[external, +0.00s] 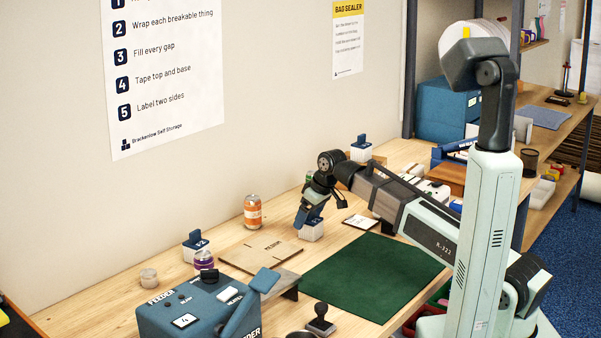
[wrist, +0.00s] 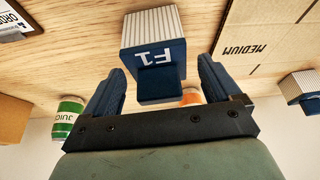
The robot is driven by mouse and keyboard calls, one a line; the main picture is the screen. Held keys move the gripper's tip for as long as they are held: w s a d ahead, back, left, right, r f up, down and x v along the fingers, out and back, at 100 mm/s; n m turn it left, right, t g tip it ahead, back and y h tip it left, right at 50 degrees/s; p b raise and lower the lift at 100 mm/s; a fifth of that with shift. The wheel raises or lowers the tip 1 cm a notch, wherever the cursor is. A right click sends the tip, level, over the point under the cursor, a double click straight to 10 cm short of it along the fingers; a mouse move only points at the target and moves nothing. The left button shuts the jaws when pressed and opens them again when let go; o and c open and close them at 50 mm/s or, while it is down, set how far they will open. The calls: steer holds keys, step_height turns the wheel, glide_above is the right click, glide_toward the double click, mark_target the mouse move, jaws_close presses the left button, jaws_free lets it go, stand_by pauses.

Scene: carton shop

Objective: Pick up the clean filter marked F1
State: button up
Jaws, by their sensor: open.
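The filter marked F1 (wrist: 150,62) has a white pleated body and a dark blue cap with a narrower blue grip block. It stands on the wooden bench and shows below my gripper in the external view (external: 311,232). My gripper (wrist: 161,76) is open, with its blue fingers on either side of the grip block in the wrist view. A gap shows on each side of the block. In the external view my gripper (external: 312,214) is tilted down over the filter and hides much of its top. The pleats look white and clean.
Another blue-capped filter (external: 195,246) stands at the left and one (external: 361,149) behind my arm. An orange can (external: 252,212), a flat MEDIUM carton (external: 260,251), a green mat (external: 374,274) and a blue feeder (external: 190,312) surround the spot. A green juice can (wrist: 64,118) shows in the wrist view.

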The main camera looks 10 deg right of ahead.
steer(key=c, duration=1.2)
steer(key=shift+o, duration=0.2)
steer(key=shift+r, duration=0.1)
